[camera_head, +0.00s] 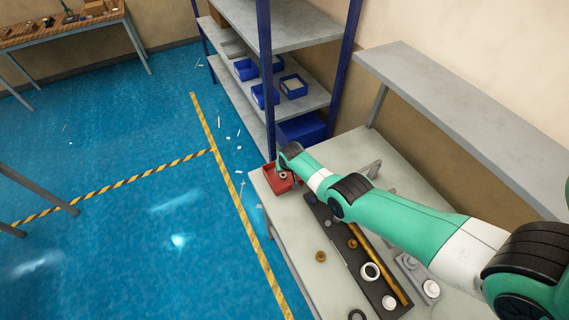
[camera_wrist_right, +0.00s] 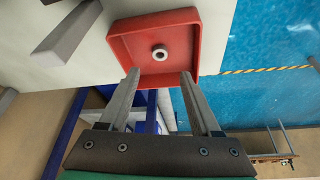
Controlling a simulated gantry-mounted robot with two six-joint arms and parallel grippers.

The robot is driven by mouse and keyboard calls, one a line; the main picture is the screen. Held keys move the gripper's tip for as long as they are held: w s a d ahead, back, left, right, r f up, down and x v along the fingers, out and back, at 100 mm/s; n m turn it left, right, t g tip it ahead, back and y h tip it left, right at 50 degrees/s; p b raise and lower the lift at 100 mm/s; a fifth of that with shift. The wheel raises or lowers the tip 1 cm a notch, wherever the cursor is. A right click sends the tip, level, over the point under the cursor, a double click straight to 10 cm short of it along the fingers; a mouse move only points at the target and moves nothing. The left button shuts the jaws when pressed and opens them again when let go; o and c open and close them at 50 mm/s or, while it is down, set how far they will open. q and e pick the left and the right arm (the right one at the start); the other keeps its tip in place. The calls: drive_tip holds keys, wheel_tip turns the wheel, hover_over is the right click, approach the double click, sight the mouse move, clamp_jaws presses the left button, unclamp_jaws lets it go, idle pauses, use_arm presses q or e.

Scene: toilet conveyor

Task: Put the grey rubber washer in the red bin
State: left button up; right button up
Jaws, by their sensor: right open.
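The red bin (camera_head: 270,184) is a shallow square tray at the far left corner of the grey table; it also shows in the right wrist view (camera_wrist_right: 122,50). A small light grey ring with a dark hole, which looks like the washer (camera_wrist_right: 154,53), lies on the bin's floor, near its middle. My right gripper (camera_wrist_right: 159,77) is open and empty, with its fingertips apart over the bin's near edge and not touching the ring. In the head view my right arm hides the gripper's fingers. My left gripper is not in view.
Shelves with blue bins (camera_head: 293,86) stand behind.

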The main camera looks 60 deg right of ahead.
use_arm(q)
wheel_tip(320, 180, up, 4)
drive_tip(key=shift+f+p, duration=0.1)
drive_tip(key=shift+p, duration=1.1)
